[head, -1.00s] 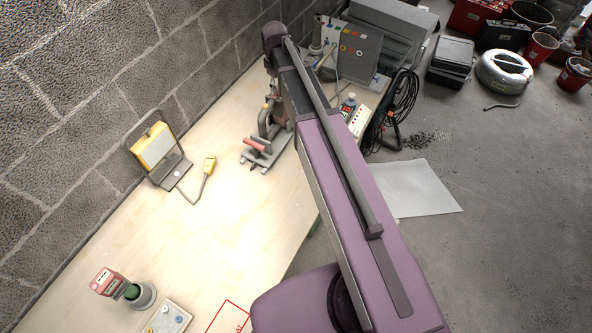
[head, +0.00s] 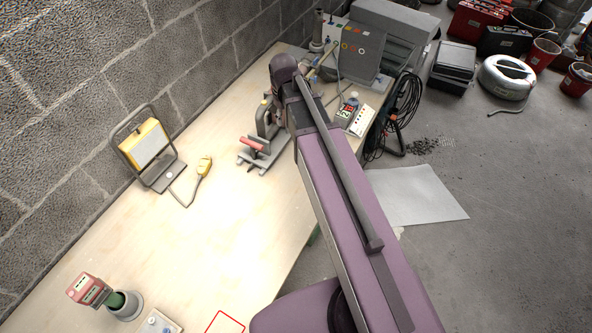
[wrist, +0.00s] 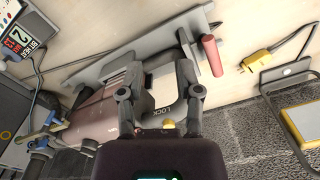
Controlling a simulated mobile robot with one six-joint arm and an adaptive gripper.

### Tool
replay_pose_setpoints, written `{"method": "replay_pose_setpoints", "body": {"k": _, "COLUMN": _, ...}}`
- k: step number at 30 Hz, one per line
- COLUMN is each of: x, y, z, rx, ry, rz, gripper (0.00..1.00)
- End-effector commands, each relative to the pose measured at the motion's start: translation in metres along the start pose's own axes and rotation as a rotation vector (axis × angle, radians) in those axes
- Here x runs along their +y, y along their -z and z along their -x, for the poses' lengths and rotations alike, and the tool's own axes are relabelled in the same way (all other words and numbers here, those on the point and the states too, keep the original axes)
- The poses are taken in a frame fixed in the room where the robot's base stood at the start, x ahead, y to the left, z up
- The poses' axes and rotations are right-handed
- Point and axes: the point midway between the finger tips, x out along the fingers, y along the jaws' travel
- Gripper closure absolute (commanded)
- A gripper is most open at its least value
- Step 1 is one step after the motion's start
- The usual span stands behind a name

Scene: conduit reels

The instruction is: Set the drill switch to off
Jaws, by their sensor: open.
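In the wrist view, the drill (wrist: 96,113) shows a pinkish body, a long grey base and a grey part marked "LOCK". A small yellow knob (wrist: 168,124) shows near that label; I cannot tell whether it is the switch, nor any switch setting.
The bench (head: 215,235) is clear in the middle.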

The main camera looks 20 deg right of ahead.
Motion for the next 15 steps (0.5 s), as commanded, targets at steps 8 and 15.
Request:
{"method": "replay_pose_setpoints", "body": {"k": 8, "x": -0.008, "y": -0.025, "z": -0.028, "rx": 0.000, "ry": 0.000, "rz": -0.069, "gripper": 0.54}}
{"method": "replay_pose_setpoints", "body": {"k": 15, "x": -0.015, "y": -0.044, "z": -0.048, "rx": 0.000, "ry": 0.000, "rz": -0.130, "gripper": 0.54}}
